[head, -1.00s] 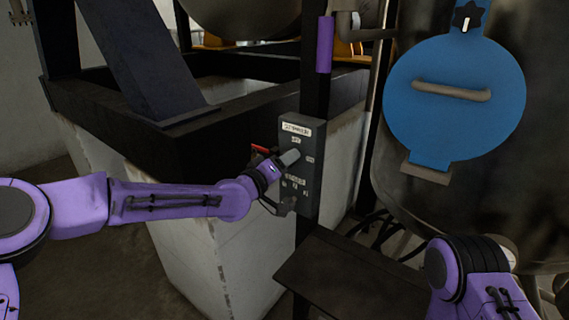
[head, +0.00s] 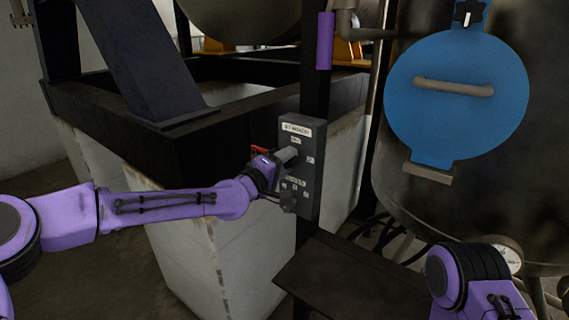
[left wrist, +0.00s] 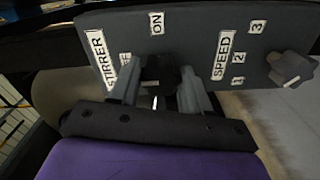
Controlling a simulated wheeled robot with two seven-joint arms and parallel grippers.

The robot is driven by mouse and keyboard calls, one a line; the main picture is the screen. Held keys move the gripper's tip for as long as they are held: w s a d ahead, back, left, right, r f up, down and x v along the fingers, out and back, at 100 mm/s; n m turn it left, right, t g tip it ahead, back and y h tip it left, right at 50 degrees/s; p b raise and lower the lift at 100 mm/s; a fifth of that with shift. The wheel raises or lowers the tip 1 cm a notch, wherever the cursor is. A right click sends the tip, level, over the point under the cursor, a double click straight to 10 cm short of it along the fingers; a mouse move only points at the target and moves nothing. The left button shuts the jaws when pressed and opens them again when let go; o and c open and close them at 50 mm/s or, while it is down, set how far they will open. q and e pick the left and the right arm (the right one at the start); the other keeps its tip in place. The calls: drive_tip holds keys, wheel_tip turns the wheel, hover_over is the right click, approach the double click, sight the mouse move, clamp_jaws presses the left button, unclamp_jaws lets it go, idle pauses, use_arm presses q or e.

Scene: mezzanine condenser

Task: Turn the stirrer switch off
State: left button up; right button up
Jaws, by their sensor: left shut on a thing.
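The grey control box (head: 313,180) is mounted on a dark post, with a "STIRRER" label at its top. My left gripper (head: 286,156) reaches it from the left and covers the upper knob in the head view. In the left wrist view, the dark stirrer switch (left wrist: 160,72) sits between the two grey fingers, which are shut on it. The "ON" label (left wrist: 157,23) is clear above it. Another label (left wrist: 125,60) is partly hidden by the left finger. A small white mark shows low on the switch; its exact setting is hard to tell. My right gripper is out of view.
The speed knob (left wrist: 292,68) is on the same box; in the head view it is just below my left gripper (head: 289,201). A dark ledge (head: 340,275) lies below the box. A tank with a blue round cover (head: 455,120) stands right. My right forearm is at lower right.

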use_arm(q)
drive_tip(key=o, duration=1.1)
drive_tip(key=shift+c, duration=0.2)
drive_tip(key=b+v, duration=0.3)
drive_tip(key=v, duration=0.7)
drive_tip(key=shift+s+a, duration=0.15)
